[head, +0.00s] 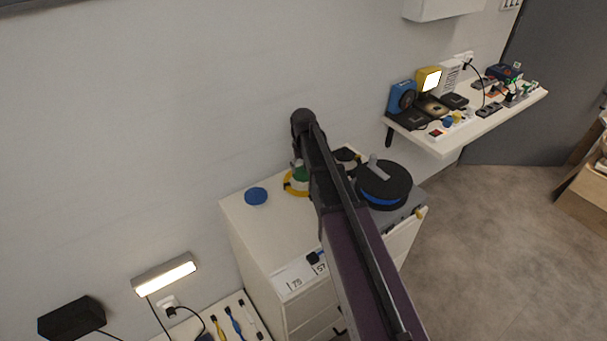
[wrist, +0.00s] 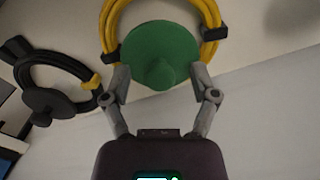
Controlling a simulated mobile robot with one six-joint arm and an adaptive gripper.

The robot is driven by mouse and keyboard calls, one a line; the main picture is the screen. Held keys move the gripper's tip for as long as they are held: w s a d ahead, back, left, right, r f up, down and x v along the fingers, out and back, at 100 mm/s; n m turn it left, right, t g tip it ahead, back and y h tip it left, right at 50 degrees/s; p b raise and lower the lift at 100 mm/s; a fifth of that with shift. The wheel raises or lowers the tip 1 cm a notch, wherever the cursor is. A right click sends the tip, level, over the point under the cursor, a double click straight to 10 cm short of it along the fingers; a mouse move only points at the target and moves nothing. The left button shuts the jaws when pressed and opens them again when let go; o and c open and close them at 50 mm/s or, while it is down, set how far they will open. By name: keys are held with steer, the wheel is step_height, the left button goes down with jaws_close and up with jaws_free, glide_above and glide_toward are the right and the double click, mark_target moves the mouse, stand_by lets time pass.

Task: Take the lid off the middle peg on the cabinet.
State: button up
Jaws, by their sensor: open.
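A green round lid with a central knob (wrist: 152,55) sits at the middle position, with a yellow cable coil (wrist: 214,22) around it; the peg under it is hidden. In the head view the green lid (head: 301,172) and yellow coil (head: 290,186) show partly beside my arm, on the white cabinet (head: 245,225). My gripper (wrist: 160,75) is open, with one finger on each side of the green lid near its lower edge. I cannot tell whether the fingers touch it. My arm mostly hides the gripper in the head view.
A black coil with a dark lid (wrist: 45,100) lies to the left in the wrist view. The wall (head: 150,110) stands close behind.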

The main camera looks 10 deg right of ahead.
steer(key=c, duration=1)
step_height(320, 180, up, 3)
steer(key=p, duration=0.3)
steer(key=shift+r, duration=0.2)
steer(key=s, duration=0.5)
steer(key=s+r+p, duration=0.1)
steer(key=s, duration=0.4)
steer(key=s+p, duration=0.1)
steer(key=s, duration=0.5)
steer(key=shift+d+r, duration=0.15)
steer(key=shift+r, duration=0.15)
